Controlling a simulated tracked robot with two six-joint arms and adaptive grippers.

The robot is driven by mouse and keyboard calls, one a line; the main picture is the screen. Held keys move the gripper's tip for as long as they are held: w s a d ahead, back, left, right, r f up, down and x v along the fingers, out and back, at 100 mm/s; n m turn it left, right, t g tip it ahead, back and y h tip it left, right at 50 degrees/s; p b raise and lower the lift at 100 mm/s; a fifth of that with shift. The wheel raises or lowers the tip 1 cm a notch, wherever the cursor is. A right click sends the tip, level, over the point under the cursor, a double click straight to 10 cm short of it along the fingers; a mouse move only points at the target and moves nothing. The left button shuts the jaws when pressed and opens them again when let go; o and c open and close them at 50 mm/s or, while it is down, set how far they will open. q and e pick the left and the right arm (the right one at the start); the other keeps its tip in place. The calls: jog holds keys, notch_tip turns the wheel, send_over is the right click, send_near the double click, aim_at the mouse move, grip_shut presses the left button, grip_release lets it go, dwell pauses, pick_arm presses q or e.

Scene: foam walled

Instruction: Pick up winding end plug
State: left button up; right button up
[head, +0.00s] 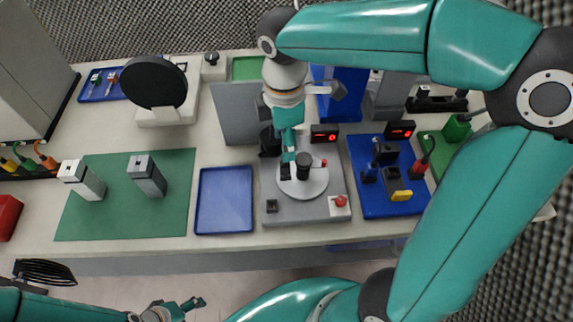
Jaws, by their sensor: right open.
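I cannot tell for certain which part is the winding end plug. Small plugs with black, blue, red and yellow parts stand on a blue tray (376,208) at the right, including a red one (419,168) and a yellow-ended one (401,196). A short black cylinder (303,166) stands on the white disc (318,187) of a grey bench unit. My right gripper (290,168) is open, pointing down over this disc, beside the black cylinder; contact is unclear. My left gripper (186,306) is low at the bottom edge, in front of the table, its jaw state unclear.
A green mat (120,215) holds two grey blocks (147,176). An empty blue tray (224,202) lies beside it. A grey upright panel (235,112) and a round black disc on a stand (154,82) stand behind. My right arm covers the upper right.

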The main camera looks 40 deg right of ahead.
aim_at(285, 164)
jog(key=shift+f, duration=3.85)
grip_shut()
